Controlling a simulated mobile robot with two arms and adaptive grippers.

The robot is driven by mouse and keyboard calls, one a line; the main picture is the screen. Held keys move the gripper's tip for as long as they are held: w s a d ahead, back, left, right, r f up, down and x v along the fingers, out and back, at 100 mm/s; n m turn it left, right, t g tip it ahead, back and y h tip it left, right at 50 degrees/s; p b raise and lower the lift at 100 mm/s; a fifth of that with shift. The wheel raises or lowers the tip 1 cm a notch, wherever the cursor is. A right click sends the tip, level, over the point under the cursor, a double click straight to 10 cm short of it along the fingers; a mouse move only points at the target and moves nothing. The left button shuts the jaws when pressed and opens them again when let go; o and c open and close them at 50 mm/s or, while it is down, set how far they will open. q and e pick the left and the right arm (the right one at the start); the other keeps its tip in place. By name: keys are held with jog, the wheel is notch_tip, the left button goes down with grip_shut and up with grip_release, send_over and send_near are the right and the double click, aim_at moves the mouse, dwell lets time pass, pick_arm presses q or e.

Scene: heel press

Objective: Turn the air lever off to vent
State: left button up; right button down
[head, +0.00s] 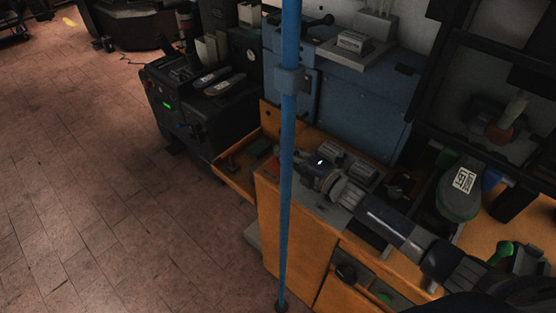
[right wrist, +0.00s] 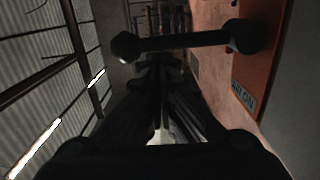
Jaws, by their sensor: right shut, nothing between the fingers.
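A dark lever (right wrist: 185,41) crosses the top of the right wrist view, with a round knob at its left end and a thicker hub at its right end. The hub end is beside an orange panel (right wrist: 250,70) with a label that seems to read "AIR ON". My right gripper (right wrist: 160,62) is shut and empty, its tips close to the lever's middle; I cannot tell if they touch. In the head view my right gripper (head: 320,168) is over the workbench, just right of the blue post. I cannot make out the lever there. My left gripper is not in view.
A thin blue post (head: 287,130) stands in front of the orange workbench (head: 290,235). A blue machine (head: 350,100) stands behind the bench. A black machine (head: 205,110) is at its left. A green shoe form (head: 460,190) is at right. The floor at left is clear.

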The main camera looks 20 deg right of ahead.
jog(key=shift+w+d+r+m+b, duration=0.2)
jog(key=shift+w+d+m, duration=0.25)
jog(key=shift+d+m, duration=0.3)
jog(key=shift+w+d+r+m+b, duration=0.1)
jog(key=shift+w+d+m+b, duration=0.15)
jog(key=shift+w+d+m, duration=0.35)
jog(key=shift+s+d, duration=0.1)
